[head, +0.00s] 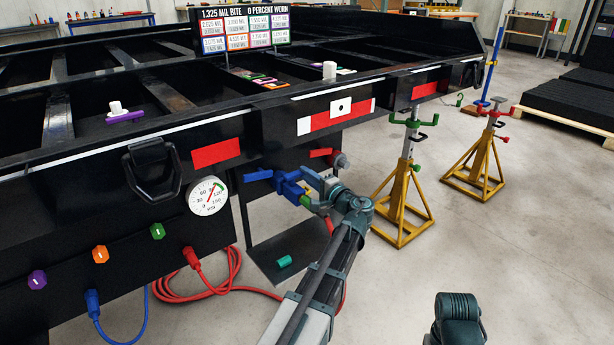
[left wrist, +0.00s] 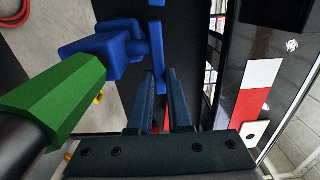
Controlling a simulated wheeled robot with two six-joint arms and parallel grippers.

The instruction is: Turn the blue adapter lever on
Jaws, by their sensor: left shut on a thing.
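The blue adapter (head: 289,184) sticks out below the black frame's side rail in the head view, with a blue bar pointing left from it. In the left wrist view, the blue adapter body (left wrist: 98,50) is at upper left and the upright blue lever (left wrist: 158,55) runs down between my fingertips. My left gripper (head: 311,191) reaches in from the right, and its two dark fingers (left wrist: 161,85) are shut on the lever. A green hexagonal part (left wrist: 62,95) sits close beside the gripper. My right gripper is not in view.
A red lever (head: 320,153) sits just above and behind the gripper. A gauge (head: 208,196), a red hose (head: 236,272) and a blue hose (head: 98,318) are at left. Yellow stands (head: 402,205) stand right; the floor in front is clear.

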